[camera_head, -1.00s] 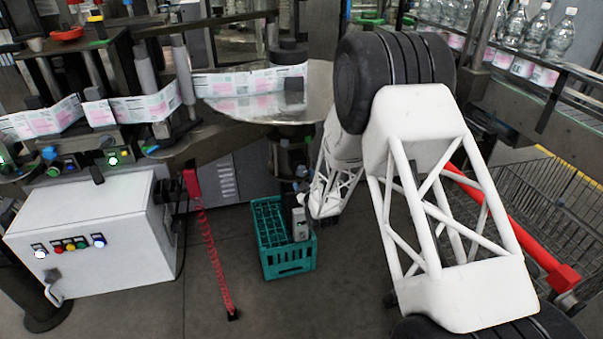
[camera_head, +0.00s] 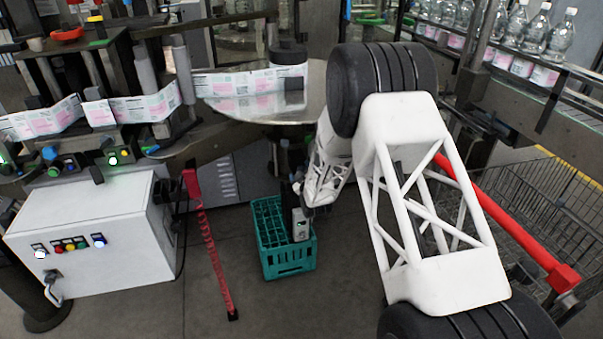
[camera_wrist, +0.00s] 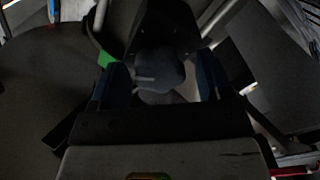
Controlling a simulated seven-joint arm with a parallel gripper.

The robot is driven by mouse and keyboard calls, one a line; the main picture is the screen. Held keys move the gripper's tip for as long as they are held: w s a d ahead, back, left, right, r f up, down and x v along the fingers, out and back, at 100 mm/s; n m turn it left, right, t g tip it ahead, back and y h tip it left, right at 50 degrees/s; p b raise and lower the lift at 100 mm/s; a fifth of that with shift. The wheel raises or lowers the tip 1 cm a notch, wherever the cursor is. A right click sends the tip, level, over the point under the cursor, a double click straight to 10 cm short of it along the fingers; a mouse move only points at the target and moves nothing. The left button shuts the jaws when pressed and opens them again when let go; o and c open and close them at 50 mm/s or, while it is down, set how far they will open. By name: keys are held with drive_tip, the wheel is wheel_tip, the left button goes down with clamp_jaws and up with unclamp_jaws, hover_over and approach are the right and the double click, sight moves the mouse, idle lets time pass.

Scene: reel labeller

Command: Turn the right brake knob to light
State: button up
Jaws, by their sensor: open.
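The dark, lobed brake knob (camera_wrist: 158,72) is in the upper middle of the wrist view, with a pale line across its face. My gripper (camera_wrist: 163,84) is open, with one blue fingertip on each side of the knob. I cannot tell whether either finger touches it. In the head view my gripper (camera_head: 297,184) is small and dark, below the round reel table (camera_head: 250,106) and above the crate. The knob cannot be made out clearly there, and its setting marks cannot be read.
A green crate (camera_head: 289,267) stands on the floor below my gripper. A red strap (camera_head: 210,245) and a white control cabinet (camera_head: 85,235) are to the left. A wire cart (camera_head: 560,205) with a red bar (camera_head: 505,225) and a conveyor of bottles (camera_head: 540,40) are to the right.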

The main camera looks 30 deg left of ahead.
drive_tip(key=c, duration=0.9)
drive_tip(key=shift+n, duration=0.3)
drive_tip(key=shift+n, duration=0.5)
drive_tip(key=o, duration=0.9)
drive_tip(key=v, duration=0.7)
drive_tip(key=shift+s+d, duration=0.3)
drive_tip(key=shift+d, duration=0.05)
